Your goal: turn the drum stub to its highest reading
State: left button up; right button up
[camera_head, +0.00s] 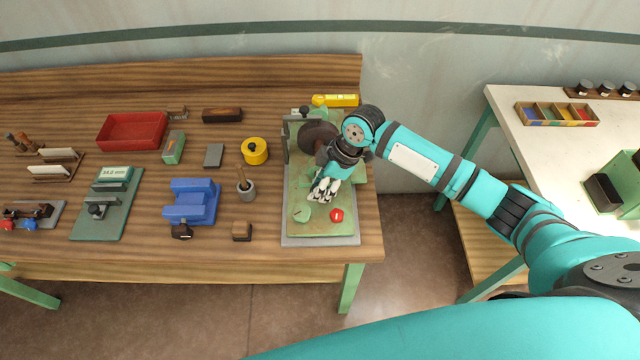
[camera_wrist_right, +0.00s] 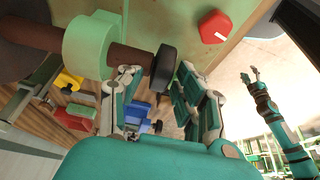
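The drum machine has a green base (camera_head: 322,226) at the right end of the wooden bench, with a dark brown drum (camera_head: 317,135). In the right wrist view, a brown shaft (camera_wrist_right: 130,58) passes through a green collar (camera_wrist_right: 88,45) and ends in a black round stub (camera_wrist_right: 163,68). My right gripper (camera_head: 322,194) is over the machine. In its wrist view its fingers (camera_wrist_right: 156,82) are apart, one on each side of the stub; I cannot tell whether they touch it. My left gripper (camera_wrist_right: 249,75) shows small in that view, its fingers spread and empty.
A red knob (camera_head: 337,215) and a pale green dial (camera_head: 302,213) sit on the machine's front. A green gauge stand (camera_head: 115,205) reads about 34.0 mm. A blue vise (camera_head: 192,202), yellow pot (camera_head: 255,151) and red tray (camera_head: 132,130) stand left. A white table (camera_head: 515,150) is right.

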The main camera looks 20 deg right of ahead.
grip_shut()
jog(key=shift+d+f+t+y+b, duration=0.25)
jog(key=shift+t+y+b, duration=0.05)
jog(key=shift+y+b, duration=0.65)
jog(key=y+b, duration=0.2)
jog(key=b, duration=0.3)
jog(key=t+y+b, duration=0.1)
jog(key=y+b, duration=0.2)
jog(key=b, duration=0.3)
jog(key=d+t+y+b, duration=0.1)
jog(key=y+b, duration=0.1)
jog(key=b, duration=0.4)
jog(key=shift+s+f, duration=0.15)
jog(key=shift+f, duration=0.15)
jog(key=shift+d+r+y+b, duration=0.1)
jog(key=shift+r+y+b, duration=0.15)
jog(key=shift+y+b, duration=0.25)
jog(key=shift+o, duration=1.2)
grip_release()
